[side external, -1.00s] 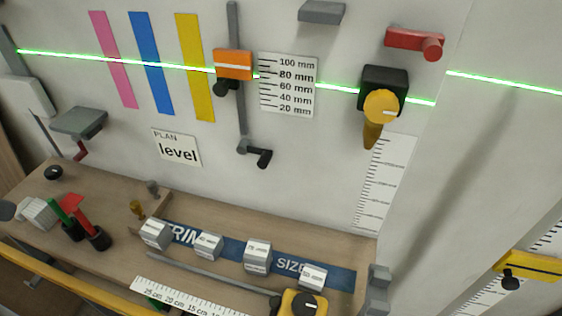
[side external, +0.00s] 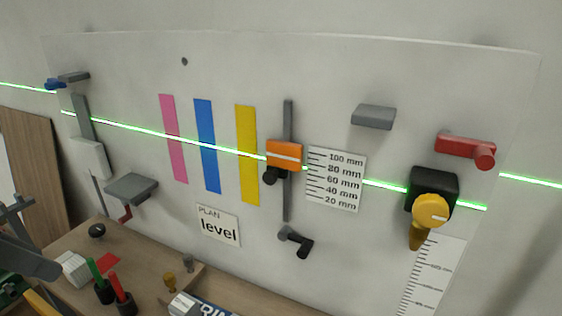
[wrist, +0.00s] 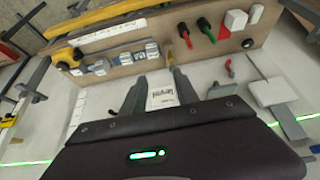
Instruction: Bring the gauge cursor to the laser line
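The orange gauge cursor (side external: 284,154) sits on a dark vertical rail (side external: 288,198), with a dark knob below it. The white scale plate (side external: 334,180), marked 20 to 100 mm, is to its right. The green laser line (side external: 130,127) slopes down rightward and meets the cursor's body; exact alignment with its pale mark is too small to tell. In the wrist view, my gripper (wrist: 159,80) has two grey fingers apart and nothing between them; the "level" card (wrist: 162,93) shows beyond. The cursor is not visible in the wrist view.
A grey crank (side external: 296,241) is below the rail. Right of the scale are a grey block (side external: 374,116), black box with yellow knob (side external: 431,209) and red handle (side external: 466,148). Colored strips (side external: 206,146) are left. A wooden bench (side external: 145,268) with pens and blocks lies below.

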